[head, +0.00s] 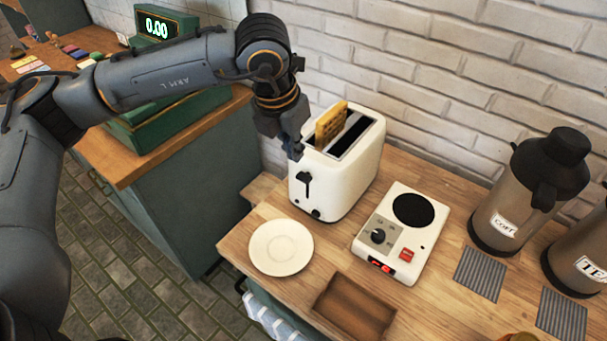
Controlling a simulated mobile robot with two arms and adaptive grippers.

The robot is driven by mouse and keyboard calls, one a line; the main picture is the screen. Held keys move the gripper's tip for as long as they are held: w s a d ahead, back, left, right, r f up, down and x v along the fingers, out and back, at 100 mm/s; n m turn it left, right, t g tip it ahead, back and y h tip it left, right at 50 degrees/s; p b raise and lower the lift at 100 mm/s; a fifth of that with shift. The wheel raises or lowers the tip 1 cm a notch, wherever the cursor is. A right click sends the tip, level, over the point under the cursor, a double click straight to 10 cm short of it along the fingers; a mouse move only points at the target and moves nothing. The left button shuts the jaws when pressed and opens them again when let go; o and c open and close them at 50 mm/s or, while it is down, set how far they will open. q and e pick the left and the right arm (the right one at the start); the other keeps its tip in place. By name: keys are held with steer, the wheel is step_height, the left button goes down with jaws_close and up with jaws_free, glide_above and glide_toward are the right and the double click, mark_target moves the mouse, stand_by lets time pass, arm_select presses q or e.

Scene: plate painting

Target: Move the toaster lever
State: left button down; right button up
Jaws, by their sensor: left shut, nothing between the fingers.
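A white toaster (352,175) stands on the wooden counter against the brick wall. A slice of toast (331,122) sticks up out of one slot; the other slot looks empty. The black lever (305,182) is on the toaster's front end, partway up the face, above a small knob. My left gripper (294,152) is shut and empty. It points down near the toaster's upper left corner, above the lever; I cannot tell whether it touches the toaster. My right gripper does not show.
A white plate (281,247) lies in front of the toaster. A hot plate (400,232) stands to its right, with coffee and tea dispensers (512,200) beyond. A brown tray (354,306) is at the front edge. A green cash register (168,110) stands on the left counter.

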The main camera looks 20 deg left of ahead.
arm_select(q)
steer(key=b+x, duration=0.1)
steer(key=x, duration=0.4)
steer(key=shift+w+f+b, duration=0.1)
steer(key=shift+f+b, duration=0.2)
steer(key=shift+f, duration=0.05)
steer(key=shift+w+f, duration=0.25)
steer(key=shift+f, duration=0.4)
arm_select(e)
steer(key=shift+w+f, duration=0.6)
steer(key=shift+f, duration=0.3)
arm_select(q)
step_height(320, 180, down, 6)
steer(key=s+b, duration=0.3)
steer(key=b, duration=0.6)
steer(key=shift+a, duration=0.45)
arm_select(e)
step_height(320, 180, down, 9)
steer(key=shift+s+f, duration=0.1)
arm_select(q)
glide_toward(302, 177)
steer(key=s, duration=0.1)
steer(key=s+a, duration=0.1)
steer(key=s, duration=0.2)
steer(key=shift+s+a+f, duration=0.15)
steer(key=shift+f, duration=0.2)
